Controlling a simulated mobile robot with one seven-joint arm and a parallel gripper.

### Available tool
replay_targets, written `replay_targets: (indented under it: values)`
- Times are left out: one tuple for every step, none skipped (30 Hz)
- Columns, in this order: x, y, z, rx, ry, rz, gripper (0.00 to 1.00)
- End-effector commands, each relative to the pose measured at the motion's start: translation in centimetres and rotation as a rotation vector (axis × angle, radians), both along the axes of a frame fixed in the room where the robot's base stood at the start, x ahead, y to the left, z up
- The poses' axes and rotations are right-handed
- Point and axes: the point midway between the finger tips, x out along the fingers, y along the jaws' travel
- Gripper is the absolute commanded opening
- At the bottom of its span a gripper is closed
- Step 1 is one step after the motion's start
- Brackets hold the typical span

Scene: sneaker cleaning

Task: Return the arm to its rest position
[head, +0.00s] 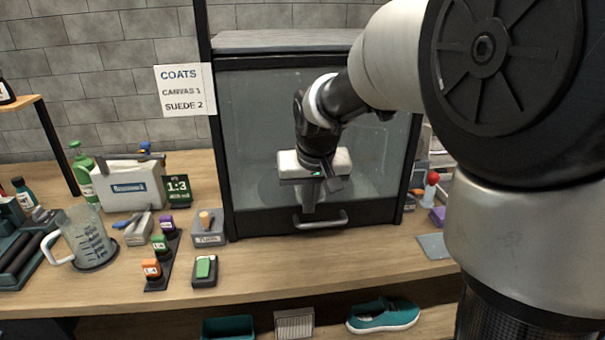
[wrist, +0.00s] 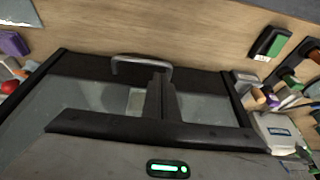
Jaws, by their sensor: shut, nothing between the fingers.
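My gripper (head: 308,205) hangs in front of the glass-fronted cabinet (head: 262,220), just above its door handle (head: 320,222). In the wrist view my gripper (wrist: 161,100) has its two dark fingers together with nothing between them. The door handle (wrist: 140,66) shows just beyond the fingertips; I cannot tell whether they touch it. The cabinet door looks shut. The cabinet's inside is dim behind the glass, and my arm hides part of it.
A jug (head: 86,240), a rack of small bottles (head: 162,258) and a green-topped block (head: 205,270) stand left on the bench. A teal shoe (head: 382,316) lies on the lower shelf. Bench in front of the cabinet (head: 300,265) is clear.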

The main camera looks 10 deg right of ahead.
Motion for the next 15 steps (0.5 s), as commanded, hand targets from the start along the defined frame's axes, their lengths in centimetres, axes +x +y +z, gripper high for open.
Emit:
replay_targets:
  values:
    - [-0.4,0.0,1.5,0.001,-0.007,0.0,0.0]
    - [-0.7,0.0,2.2,0.001,-0.007,0.0,0.0]
    - [-1.0,0.0,3.1,0.001,-0.007,0.0,0.0]
    - [-1.3,0.0,3.7,0.001,-0.007,0.0,0.0]
    - [-1.5,0.0,4.3,0.001,-0.008,0.0,0.0]
    - [-1.8,0.0,5.0,0.001,-0.006,0.0,0.0]
    - [-2.0,0.0,5.5,0.001,-0.007,0.0,0.0]
    - [-2.2,0.0,5.9,0.001,-0.007,0.001,0.0]
    - [-2.4,0.0,6.4,0.001,-0.005,0.001,0.0]
    - [-2.5,0.0,6.8,0.001,-0.005,0.001,0.0]
    - [-2.7,0.0,7.1,0.001,-0.006,0.001,0.0]
    - [-2.8,0.0,7.4,0.001,-0.005,0.001,0.0]
    - [-2.9,0.0,7.6,0.001,-0.005,0.001,0.0]
    - [-3.0,0.0,7.8,0.001,-0.004,0.001,0.0]
    - [-3.2,0.0,8.0,0.001,-0.005,0.001,0.0]
